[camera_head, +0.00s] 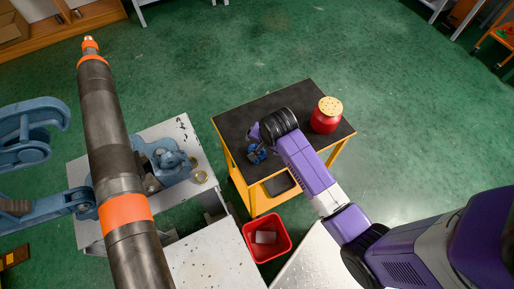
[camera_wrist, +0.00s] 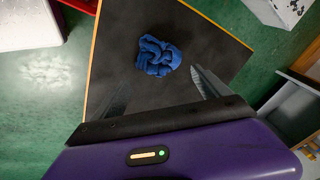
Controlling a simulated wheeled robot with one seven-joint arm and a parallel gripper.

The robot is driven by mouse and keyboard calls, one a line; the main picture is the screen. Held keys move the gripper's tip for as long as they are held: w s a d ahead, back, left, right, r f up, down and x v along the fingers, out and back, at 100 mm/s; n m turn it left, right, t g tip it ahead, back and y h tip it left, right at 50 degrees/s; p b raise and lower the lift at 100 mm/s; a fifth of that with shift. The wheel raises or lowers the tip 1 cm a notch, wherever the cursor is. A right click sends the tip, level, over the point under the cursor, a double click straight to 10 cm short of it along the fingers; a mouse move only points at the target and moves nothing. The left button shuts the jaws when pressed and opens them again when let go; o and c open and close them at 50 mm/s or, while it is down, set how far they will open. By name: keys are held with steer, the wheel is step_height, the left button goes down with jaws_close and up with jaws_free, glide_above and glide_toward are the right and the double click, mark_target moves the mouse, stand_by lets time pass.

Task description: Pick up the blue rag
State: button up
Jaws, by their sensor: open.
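The blue rag (camera_wrist: 158,56) lies crumpled on the black top of a small yellow-framed table (camera_wrist: 112,55). In the head view the rag (camera_head: 257,153) shows near the table's left side, just beside the end of my arm. My gripper (camera_wrist: 162,82) is open and empty in the wrist view, its two fingers spread apart below the rag in the picture. The rag lies beyond the fingertips, roughly centred between them. I cannot tell the exact height of the fingers above the table. In the head view the fingers are hidden by my wrist.
A red can with a pale perforated top (camera_head: 327,114) stands on the table's right side. A red bin (camera_head: 266,239) is on the floor in front. A blue vise (camera_head: 166,160) and a large pipe with orange bands (camera_head: 112,150) are at the left. Green floor behind the table is clear.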

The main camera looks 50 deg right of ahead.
mark_target(263, 154)
steer(key=r+m+g, duration=0.1)
steer(key=r, duration=0.1)
steer(key=w+r+m+g+y+p, duration=0.1)
steer(key=m, duration=0.1)
steer(key=shift+w+a+r+m+g+y, duration=0.2)
steer(key=shift+r+m+g+y, duration=0.1)
steer(key=shift+r, duration=0.1)
steer(key=shift+a+r+m+g+p, duration=0.2)
steer(key=shift+r+m+g+p, duration=0.1)
steer(key=shift+m+p, duration=0.1)
steer(key=shift+s+a+f+p, duration=0.1)
steer(key=shift+f+p, duration=0.1)
steer(key=shift+f, duration=1.7)
steer(key=shift+s+f+p, duration=0.1)
steer(key=shift+f+p, duration=0.05)
steer(key=shift+f, duration=1.75)
steer(key=c, duration=1.4)
steer(key=shift+c, duration=0.2)
